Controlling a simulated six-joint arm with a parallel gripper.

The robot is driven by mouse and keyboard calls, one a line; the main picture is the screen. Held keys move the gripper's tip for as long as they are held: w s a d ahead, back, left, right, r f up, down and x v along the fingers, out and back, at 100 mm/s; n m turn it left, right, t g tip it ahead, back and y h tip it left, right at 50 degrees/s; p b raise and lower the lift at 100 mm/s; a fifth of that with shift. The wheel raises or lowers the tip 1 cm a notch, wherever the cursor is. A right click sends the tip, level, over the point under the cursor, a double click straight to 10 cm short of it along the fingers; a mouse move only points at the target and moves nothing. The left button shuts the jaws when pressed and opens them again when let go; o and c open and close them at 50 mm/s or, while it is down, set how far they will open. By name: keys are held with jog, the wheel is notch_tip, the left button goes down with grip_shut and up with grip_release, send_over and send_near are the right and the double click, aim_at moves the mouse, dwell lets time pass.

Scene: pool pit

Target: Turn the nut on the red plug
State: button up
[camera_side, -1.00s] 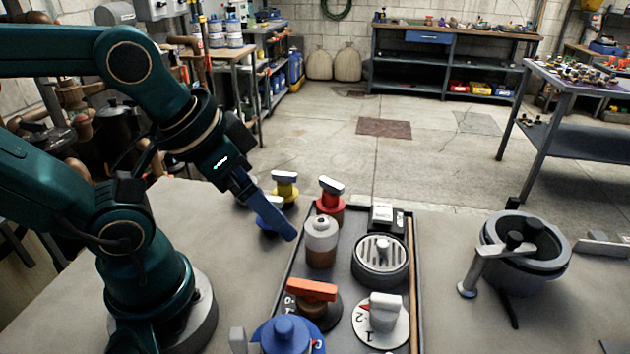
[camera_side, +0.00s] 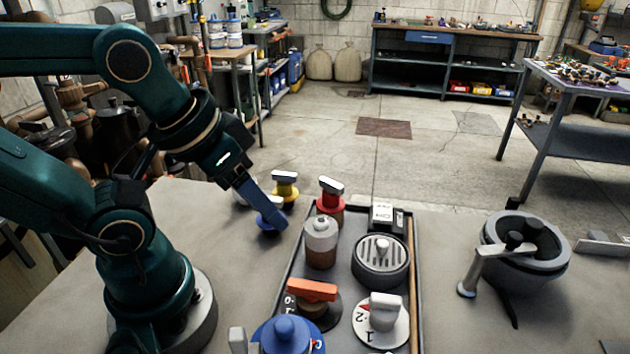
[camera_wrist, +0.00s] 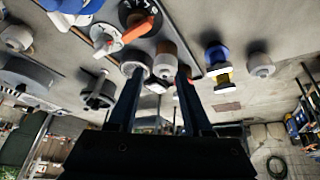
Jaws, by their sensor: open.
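The red plug (camera_side: 330,200) stands upright near the back left corner of the tray, with a pale bar-shaped nut (camera_side: 331,185) on top. My gripper (camera_side: 280,222) is to the left of it in the side view, tilted down and apart from it. In the wrist view my gripper (camera_wrist: 160,75) is open with nothing held between its fingers. A small red patch of the plug (camera_wrist: 190,79) shows beside the right finger there. That finger hides most of it.
A blue plug (camera_side: 268,218) and a yellow plug (camera_side: 284,186) stand left of the tray, close to my gripper. A grey-capped jar (camera_side: 320,243) stands in front of the red plug. A drain strainer (camera_side: 380,258) and valve handles fill the tray's front and right.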

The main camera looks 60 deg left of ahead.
jog(key=w+r+n, duration=0.4)
jog(key=r+n, duration=0.1)
jog(key=n, duration=0.3)
jog(key=n+g, duration=0.5)
jog(key=n, duration=0.7)
send_over(331, 182)
notch_tip(331, 182, down, 7)
jog(key=shift+r, duration=0.1)
jog(key=shift+f, duration=2.45)
grip_shut()
